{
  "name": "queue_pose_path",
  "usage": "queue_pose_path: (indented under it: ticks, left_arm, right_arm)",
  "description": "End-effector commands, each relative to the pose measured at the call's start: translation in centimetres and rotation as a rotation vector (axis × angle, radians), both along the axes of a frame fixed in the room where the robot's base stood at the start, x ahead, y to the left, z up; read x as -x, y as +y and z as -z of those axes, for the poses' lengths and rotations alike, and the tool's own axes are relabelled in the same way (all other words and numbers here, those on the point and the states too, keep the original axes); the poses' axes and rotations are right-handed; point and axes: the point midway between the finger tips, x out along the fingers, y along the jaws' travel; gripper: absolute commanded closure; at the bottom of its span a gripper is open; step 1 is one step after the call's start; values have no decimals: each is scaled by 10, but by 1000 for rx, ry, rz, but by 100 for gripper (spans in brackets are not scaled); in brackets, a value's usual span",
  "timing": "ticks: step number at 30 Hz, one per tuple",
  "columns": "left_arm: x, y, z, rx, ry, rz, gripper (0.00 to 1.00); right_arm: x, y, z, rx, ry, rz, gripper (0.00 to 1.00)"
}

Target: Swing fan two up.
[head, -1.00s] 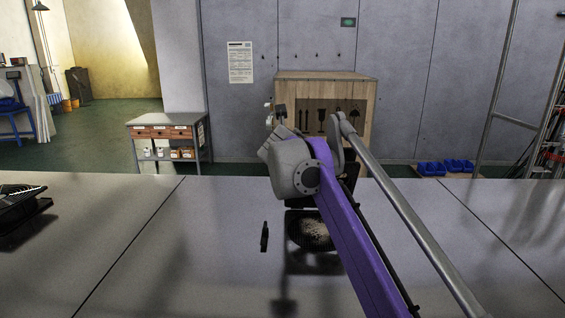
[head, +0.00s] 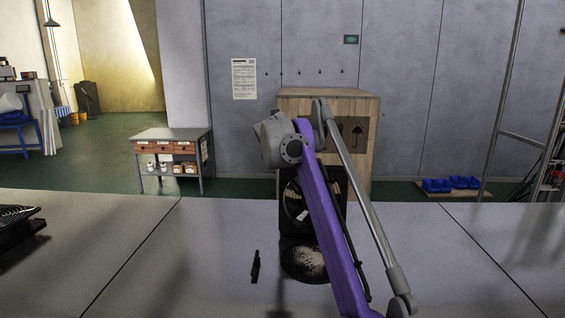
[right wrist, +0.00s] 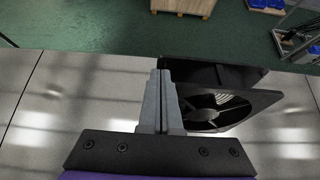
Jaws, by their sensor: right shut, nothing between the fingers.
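A black square fan (head: 290,206) stands up from the table in the head view, partly hidden behind my purple right arm. I cannot read a number on it. At its foot is a dark round mesh opening (head: 303,262) with pale material in it. In the right wrist view the fan's black housing (right wrist: 243,100) is just right of my right gripper (right wrist: 163,75). That gripper is shut and empty; whether it touches the housing I cannot tell. In the head view its fingers are hidden behind the arm. My left gripper is out of view.
A small black piece (head: 255,267) is left of the mesh opening. Another dark unit (head: 18,224) is at the table's left edge. The grey tabletop (head: 150,255) between is clear. Behind are a wooden crate (head: 330,93) and a drawer bench (head: 172,140).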

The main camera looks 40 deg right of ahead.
Motion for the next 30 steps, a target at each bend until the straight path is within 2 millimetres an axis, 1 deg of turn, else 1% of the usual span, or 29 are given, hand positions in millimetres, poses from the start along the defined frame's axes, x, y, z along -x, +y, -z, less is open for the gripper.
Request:
queue_pose_path:
  ticks: [12,16,20,27,30]
  left_arm:
    - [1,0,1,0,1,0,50]
    - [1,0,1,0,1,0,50]
    - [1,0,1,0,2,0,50]
    - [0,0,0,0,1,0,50]
    - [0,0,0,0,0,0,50]
  right_arm:
    - [0,1,3,-5,5,1,100]
    - [4,5,-1,-5,5,0,100]
    - [18,15,-14,-4,5,0,100]
    - [49,41,-43,-2,2,0,100]
    - [58,49,-52,-1,3,-1,100]
